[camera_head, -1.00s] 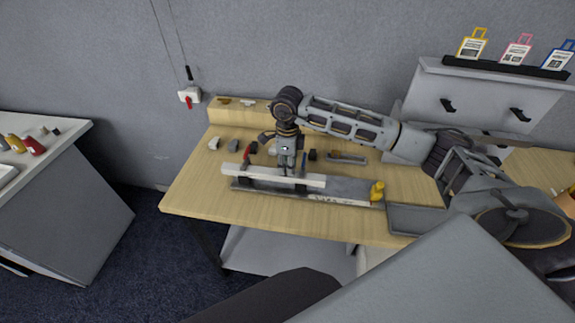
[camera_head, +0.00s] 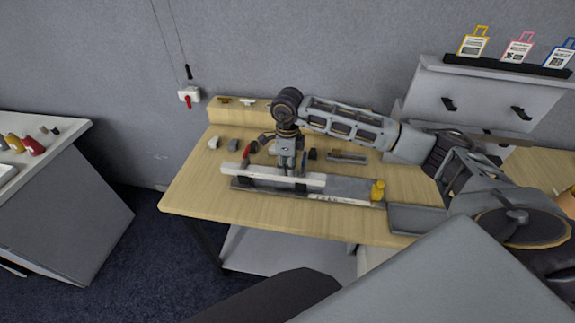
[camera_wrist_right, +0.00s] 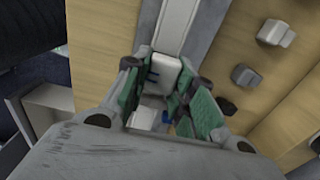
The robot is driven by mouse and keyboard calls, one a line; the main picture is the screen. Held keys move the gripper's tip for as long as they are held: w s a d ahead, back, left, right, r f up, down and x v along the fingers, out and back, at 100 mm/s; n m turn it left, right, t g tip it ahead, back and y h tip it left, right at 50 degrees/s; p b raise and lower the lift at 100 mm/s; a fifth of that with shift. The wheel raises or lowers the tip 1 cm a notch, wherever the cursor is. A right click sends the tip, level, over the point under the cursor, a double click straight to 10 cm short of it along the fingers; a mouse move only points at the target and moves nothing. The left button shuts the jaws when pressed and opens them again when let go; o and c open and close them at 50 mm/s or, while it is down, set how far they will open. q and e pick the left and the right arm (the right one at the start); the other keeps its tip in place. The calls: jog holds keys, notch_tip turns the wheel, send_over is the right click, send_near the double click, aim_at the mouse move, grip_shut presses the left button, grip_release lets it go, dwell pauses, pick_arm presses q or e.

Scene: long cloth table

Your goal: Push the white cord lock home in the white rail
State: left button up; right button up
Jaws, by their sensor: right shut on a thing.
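The white rail (camera_head: 240,174) lies lengthwise near the front of the wooden table. It also shows in the right wrist view (camera_wrist_right: 178,25), running up from between the fingers. My left gripper is not in view.
A grey fixture (camera_head: 350,188) lies under and beside the rail, with a yellow piece (camera_head: 378,190) at its right end. A red-handled item (camera_head: 247,152) stands behind the rail. Small blocks (camera_head: 214,143) lie behind. A grey tray (camera_head: 418,219) is at right. The table's front left is clear.

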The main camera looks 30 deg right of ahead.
jog(key=shift+f+b, duration=0.35)
jog(key=shift+f, duration=0.2)
jog(key=o, duration=1.1)
jog(key=shift+r, duration=0.15)
notch_tip(320, 180, up, 12)
jog(key=shift+f, duration=0.25)
dwell(1.0)
